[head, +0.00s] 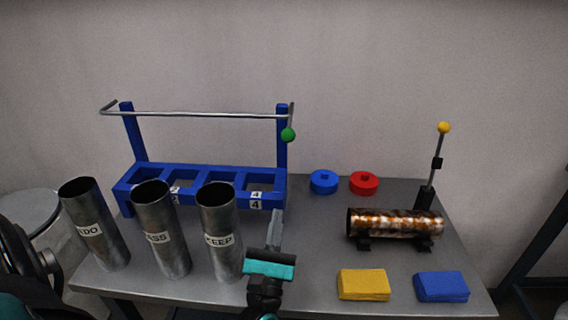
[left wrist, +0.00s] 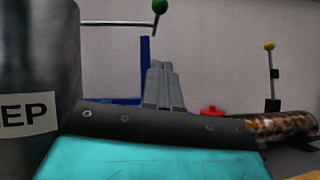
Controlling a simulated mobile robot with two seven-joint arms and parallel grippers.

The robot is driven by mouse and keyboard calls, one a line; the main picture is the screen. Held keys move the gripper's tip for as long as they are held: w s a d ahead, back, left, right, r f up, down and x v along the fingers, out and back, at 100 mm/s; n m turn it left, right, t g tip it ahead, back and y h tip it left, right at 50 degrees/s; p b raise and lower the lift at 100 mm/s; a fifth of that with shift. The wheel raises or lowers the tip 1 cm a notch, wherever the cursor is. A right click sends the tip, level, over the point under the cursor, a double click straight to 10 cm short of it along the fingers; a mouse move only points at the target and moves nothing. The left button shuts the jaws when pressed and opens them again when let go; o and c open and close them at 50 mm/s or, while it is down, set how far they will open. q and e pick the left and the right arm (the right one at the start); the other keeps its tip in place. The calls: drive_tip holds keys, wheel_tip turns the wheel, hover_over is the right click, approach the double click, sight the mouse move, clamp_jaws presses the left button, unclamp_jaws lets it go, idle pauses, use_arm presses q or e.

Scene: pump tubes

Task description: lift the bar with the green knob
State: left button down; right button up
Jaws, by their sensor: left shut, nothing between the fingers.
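A thin silver bar (head: 200,113) runs level across the tops of the two posts of a blue rack (head: 210,172). Its green knob (head: 288,134) hangs at the right end, beside the right post. In the left wrist view the green knob (left wrist: 160,6) is at the top edge, above the fingertips. My left gripper (head: 277,214) is shut and empty, pointing up in front of the rack's right end, below the knob and apart from it. Its closed fingers also show in the left wrist view (left wrist: 164,75). My right gripper is not in view.
Metal tubes (head: 166,255) stand left of my gripper, the KEEP tube (head: 221,258) closest. Blue (head: 323,181) and red (head: 363,182) discs, a rusty tube (head: 395,224), a yellow-knobbed lever (head: 437,160), and yellow (head: 363,284) and blue (head: 441,286) blocks are to the right.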

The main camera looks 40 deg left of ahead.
use_arm(q)
drive_tip(key=shift+a+r+n+y, duration=0.1)
drive_tip(key=shift+a+n+y, duration=0.15)
drive_tip(key=shift+n, duration=0.25)
drive_tip(key=s+d+r+p+x, duration=0.1)
drive_tip(key=p+x, duration=0.3)
drive_tip(key=x, duration=0.8)
drive_tip(key=shift+r, duration=0.95)
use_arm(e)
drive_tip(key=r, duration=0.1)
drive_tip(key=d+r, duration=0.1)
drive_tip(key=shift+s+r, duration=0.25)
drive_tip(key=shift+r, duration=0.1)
use_arm(q)
drive_tip(key=shift+w, duration=0.15)
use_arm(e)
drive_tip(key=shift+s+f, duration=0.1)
